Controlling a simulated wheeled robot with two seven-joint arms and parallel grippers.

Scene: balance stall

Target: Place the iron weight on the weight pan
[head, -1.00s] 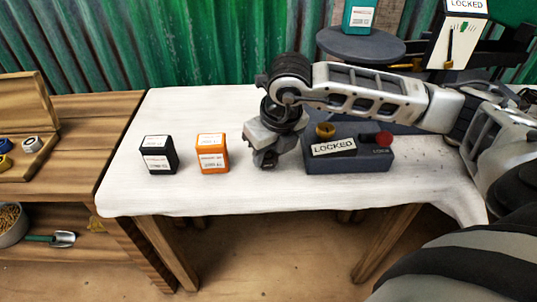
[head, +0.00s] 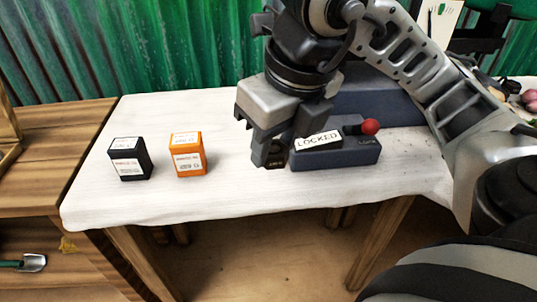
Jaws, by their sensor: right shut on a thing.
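My right gripper (head: 270,160) is low over the white-covered table (head: 225,200), just left of the control box. It is shut on a small dark piece with faint lettering, which looks like the iron weight (head: 276,156). The fingers hide much of it, and I cannot tell whether it touches the table. No weight pan shows now; a round dark pan with a teal box on it was in the earlier view. My left gripper is not in view.
The dark control box (head: 345,155) has a "LOCKED" plate (head: 319,141) and a red knob (head: 370,127). A dark blue base (head: 385,105) stands behind it. A black box (head: 130,160) and an orange box (head: 188,155) stand on the left. The front cloth is clear.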

